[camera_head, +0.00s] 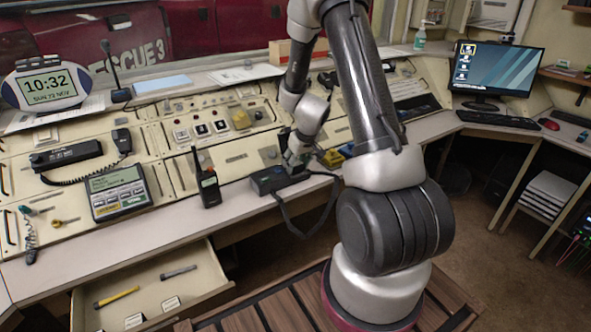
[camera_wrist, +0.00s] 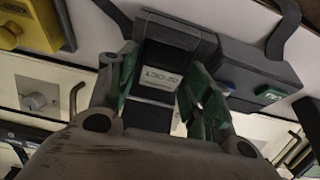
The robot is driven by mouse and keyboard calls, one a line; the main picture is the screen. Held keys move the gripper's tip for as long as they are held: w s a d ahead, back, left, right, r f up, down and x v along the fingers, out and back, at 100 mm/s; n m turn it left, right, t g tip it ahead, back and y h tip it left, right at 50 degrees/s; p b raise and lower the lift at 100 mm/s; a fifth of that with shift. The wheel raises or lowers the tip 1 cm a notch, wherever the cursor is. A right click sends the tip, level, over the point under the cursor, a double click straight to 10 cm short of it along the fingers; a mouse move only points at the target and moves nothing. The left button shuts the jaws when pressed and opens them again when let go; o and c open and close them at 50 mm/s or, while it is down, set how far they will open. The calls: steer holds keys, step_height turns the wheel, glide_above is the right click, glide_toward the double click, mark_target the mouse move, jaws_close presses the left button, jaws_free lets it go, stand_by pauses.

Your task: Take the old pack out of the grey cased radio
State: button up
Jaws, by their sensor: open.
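The grey cased radio (camera_head: 266,181) lies on the console's front ledge, with its dark strap hanging over the edge. In the wrist view its grey case (camera_wrist: 242,68) shows a small green label. A dark pack (camera_wrist: 165,62) with a pale printed label sits at the end of the case. My gripper (camera_head: 295,167) is down at the radio's right end. In the wrist view its open green-sided fingers (camera_wrist: 162,78) stand on either side of the pack. Whether they touch it I cannot tell. The pack's lower part is partly hidden by my gripper.
A yellow-cased unit (camera_head: 331,158) stands close to the right of my gripper. A black handheld radio (camera_head: 208,187) stands upright to the left. An open drawer (camera_head: 207,283) juts out below the ledge, with small items in it.

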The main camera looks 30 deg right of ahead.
steer(key=c, duration=0.9)
